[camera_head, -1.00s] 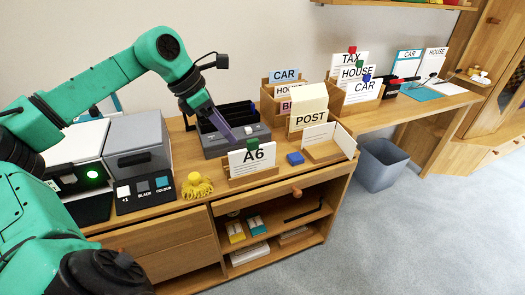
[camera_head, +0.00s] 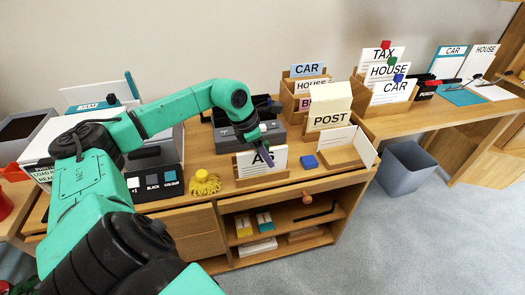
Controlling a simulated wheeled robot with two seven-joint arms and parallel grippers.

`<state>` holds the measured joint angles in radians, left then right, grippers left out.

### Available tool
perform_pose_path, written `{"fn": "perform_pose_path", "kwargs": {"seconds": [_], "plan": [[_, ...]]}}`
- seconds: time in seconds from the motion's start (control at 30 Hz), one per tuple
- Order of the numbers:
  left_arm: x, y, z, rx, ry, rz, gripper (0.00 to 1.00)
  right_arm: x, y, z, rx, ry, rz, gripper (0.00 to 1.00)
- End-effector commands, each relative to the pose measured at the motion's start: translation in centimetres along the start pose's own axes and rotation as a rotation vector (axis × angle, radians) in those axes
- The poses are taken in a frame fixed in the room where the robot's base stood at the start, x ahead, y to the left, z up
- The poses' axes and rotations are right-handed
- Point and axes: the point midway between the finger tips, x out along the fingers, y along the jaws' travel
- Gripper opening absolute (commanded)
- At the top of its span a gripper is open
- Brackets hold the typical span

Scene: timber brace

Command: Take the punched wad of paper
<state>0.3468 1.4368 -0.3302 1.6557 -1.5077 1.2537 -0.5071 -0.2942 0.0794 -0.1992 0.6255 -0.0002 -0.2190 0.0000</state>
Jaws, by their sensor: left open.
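The paper stands in a low wooden holder (camera_head: 262,179). A grey and black desk device (camera_head: 228,138), perhaps the punch, is just behind, partly hidden by my arm. I cannot make out punched holes in any paper. My right gripper is not in view.
The POST box (camera_head: 330,108) and card racks stand behind. A yellow tasselled object (camera_head: 204,184) is at the left. A bin (camera_head: 406,168) stands on the floor.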

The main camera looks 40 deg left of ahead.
Motion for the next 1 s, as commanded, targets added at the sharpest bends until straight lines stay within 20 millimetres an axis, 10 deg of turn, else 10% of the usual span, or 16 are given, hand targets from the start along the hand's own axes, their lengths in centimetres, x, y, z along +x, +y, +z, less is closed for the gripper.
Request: {"fn": "perform_pose_path", "kwargs": {"seconds": [0.23,0.37,1.0], "plan": [[0.5,0.0,0.0,-0.001,0.000,0.001,0.51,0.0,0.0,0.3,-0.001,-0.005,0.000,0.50],[0.4,0.0,0.0,-0.001,0.000,0.001,0.01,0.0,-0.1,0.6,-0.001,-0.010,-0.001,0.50],[-3.0,0.1,1.5,0.000,-0.006,0.003,0.00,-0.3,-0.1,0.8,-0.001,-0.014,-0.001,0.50]]}}
